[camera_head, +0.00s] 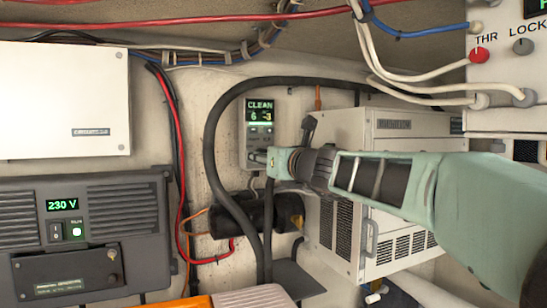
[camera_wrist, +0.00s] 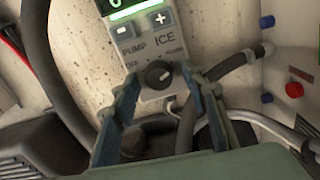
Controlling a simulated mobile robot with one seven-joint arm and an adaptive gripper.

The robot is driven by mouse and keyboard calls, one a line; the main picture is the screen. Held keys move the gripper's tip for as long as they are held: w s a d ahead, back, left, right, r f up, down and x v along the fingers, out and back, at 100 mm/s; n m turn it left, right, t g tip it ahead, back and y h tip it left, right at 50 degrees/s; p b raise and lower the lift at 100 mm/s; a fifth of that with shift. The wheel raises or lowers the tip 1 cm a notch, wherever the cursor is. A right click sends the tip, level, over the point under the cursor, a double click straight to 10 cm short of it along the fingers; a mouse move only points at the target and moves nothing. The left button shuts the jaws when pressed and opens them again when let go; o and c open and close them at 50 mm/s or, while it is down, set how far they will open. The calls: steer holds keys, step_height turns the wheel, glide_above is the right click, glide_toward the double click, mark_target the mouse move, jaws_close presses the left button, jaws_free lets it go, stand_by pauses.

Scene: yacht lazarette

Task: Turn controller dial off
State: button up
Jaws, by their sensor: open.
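The controller (camera_head: 259,115) is a small grey wall box with a green display reading "CLEAN" and digits. In the wrist view its face (camera_wrist: 143,42) shows minus and plus buttons and the labels OFF, PUMP, ICE and FLUSH. The black round dial (camera_wrist: 159,74) sits below these labels, with OFF at its upper left. Its exact pointer direction is hard to tell. My gripper (camera_wrist: 160,98) is open, with one blue-green finger on either side of the dial. I cannot tell whether either finger touches it. In the head view my gripper (camera_head: 264,157) covers the controller's lower end.
A thick black hose (camera_head: 213,135) arches around the controller. A white vented unit (camera_head: 345,128) stands to its right, behind my arm. A dark "230 V" box (camera_head: 85,235) and a white box (camera_head: 65,100) are at left. A red knob (camera_head: 480,55) is at upper right.

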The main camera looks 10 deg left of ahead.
steer(key=shift+s, duration=0.1)
jaws_close()
steer(key=shift+n, duration=0.3)
steer(key=shift+d+r+n+b, duration=0.1)
steer(key=shift+n+b, duration=3.05)
steer(key=shift+n, duration=3.45)
steer(key=shift+r+n+b, duration=0.1)
steer(key=shift+n+b, duration=3)
steer(key=shift+n, duration=3.5)
